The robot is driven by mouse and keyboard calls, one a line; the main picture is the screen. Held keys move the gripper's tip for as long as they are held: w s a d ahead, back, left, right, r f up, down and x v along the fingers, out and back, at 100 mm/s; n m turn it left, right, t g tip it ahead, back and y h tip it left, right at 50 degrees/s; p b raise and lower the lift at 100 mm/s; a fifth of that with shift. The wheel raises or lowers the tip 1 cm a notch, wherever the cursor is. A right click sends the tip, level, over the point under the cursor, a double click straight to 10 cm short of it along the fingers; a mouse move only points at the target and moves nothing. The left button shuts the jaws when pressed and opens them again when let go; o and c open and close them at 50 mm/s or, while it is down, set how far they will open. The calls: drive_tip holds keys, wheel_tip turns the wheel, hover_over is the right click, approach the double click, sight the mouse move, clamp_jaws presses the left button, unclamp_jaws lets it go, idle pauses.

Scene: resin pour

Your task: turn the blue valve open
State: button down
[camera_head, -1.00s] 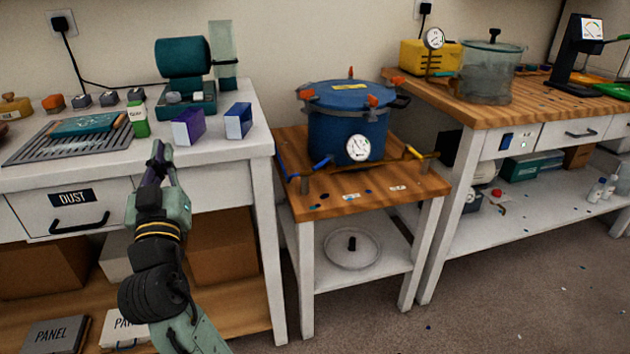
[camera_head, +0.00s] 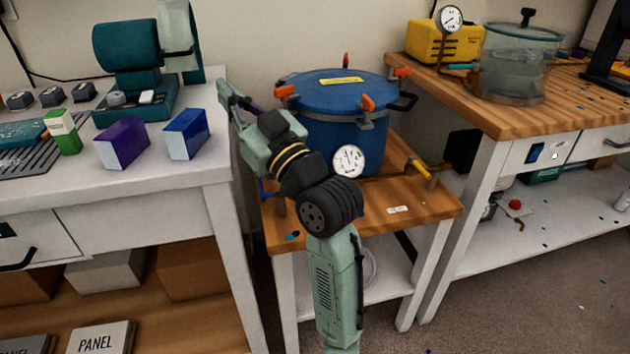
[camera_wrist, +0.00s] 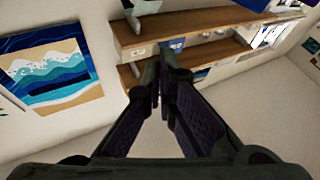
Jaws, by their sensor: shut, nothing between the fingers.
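The blue pot (camera_head: 340,88), with orange lid clamps and a round white gauge (camera_head: 348,161), stands on a small wooden-topped table in the head view. A bit of blue pipe (camera_head: 266,190), seemingly part of the blue valve's line, shows at the pot's lower left; my arm hides the valve's handle. A yellow-handled valve (camera_head: 419,168) is at the pot's right. My gripper (camera_head: 225,90) is raised left of the pot, near lid height, and looks shut and empty. In the wrist view my gripper's fingertips (camera_wrist: 160,78) meet with nothing between them.
A white bench (camera_head: 212,185) at left holds a teal machine (camera_head: 130,62), purple (camera_head: 121,143) and blue (camera_head: 186,134) boxes. The right bench (camera_head: 480,118) carries a glass chamber (camera_head: 518,65). The wrist view shows wall shelves (camera_wrist: 200,28) and a wave painting (camera_wrist: 52,72).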

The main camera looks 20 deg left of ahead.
drive_tip(key=w+d+f+m+g+h, duration=0.15)
drive_tip(key=w+d+f+h, duration=0.35)
drive_tip(key=d+f, duration=0.6)
drive_tip(key=s+d+f+n+g, duration=0.2)
drive_tip(key=s+d+f+g, duration=0.15)
drive_tip(key=d+f, duration=0.65)
drive_tip(key=w+r+p+x, duration=0.1)
drive_tip(key=r+x, duration=0.1)
drive_tip(key=x, duration=0.9)
drive_tip(key=shift+w+a+f, duration=0.25)
drive_tip(key=shift+w+f, duration=0.1)
drive_tip(key=shift+w, duration=0.1)
drive_tip(key=shift+s+a+m+t+h, duration=0.1)
drive_tip(key=shift+a+m+t+h, duration=0.15)
drive_tip(key=shift+m+t, duration=0.3)
drive_tip(key=shift+a+m+t+h, duration=0.25)
drive_tip(key=shift+m+t, duration=0.15)
drive_tip(key=shift+t, duration=0.15)
drive_tip(key=shift+w+a+m+t+h+p, duration=0.15)
drive_tip(key=shift+a+m+t+h, duration=0.25)
drive_tip(key=shift+a, duration=0.4)
drive_tip(key=shift+w+a+m+t+h+p, duration=0.2)
drive_tip(key=shift+a+m+t, duration=0.25)
drive_tip(key=shift+a, duration=0.5)
drive_tip(key=shift+s, duration=0.1)
